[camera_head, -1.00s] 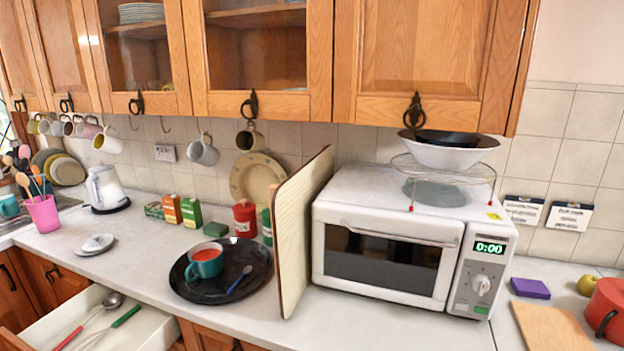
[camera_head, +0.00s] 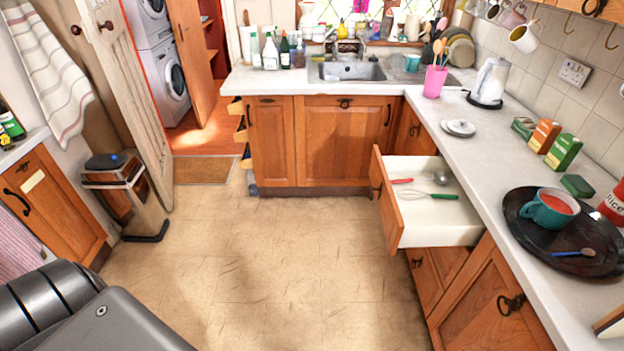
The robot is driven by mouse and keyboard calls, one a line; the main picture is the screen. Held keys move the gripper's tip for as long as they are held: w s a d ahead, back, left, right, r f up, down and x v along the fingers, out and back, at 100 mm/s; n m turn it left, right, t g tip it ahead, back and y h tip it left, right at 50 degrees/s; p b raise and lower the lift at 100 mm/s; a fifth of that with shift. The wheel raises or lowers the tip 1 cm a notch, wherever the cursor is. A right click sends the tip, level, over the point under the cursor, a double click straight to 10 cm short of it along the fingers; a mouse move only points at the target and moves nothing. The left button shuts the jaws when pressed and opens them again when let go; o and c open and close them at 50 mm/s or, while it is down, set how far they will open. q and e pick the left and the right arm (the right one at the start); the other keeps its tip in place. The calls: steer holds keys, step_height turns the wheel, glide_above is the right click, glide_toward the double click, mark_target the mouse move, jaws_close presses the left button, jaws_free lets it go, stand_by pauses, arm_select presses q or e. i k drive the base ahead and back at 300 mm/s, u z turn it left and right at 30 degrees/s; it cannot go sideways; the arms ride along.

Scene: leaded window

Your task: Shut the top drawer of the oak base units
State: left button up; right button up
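The top drawer (camera_head: 386,212) of the oak base units stands pulled well out on the right, its oak front facing left over the floor. Its white inside (camera_head: 455,229) shows a red-handled ladle (camera_head: 440,178) and a green-handled whisk (camera_head: 430,196). The oak base unit (camera_head: 437,280) below it has a shut drawer and a cupboard door with a dark ring handle (camera_head: 511,304). A grey part of my own body fills the lower left corner. Neither of my grippers shows.
The floor (camera_head: 260,255) before the open drawer is clear. A sink (camera_head: 346,70) lies at the back. A pedal bin (camera_head: 118,195) and an open door (camera_head: 122,95) stand left.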

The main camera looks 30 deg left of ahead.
mark_target(428, 221)
steer(key=u, duration=1.05)
steer(key=i, duration=0.45)
steer(key=z, duration=1.85)
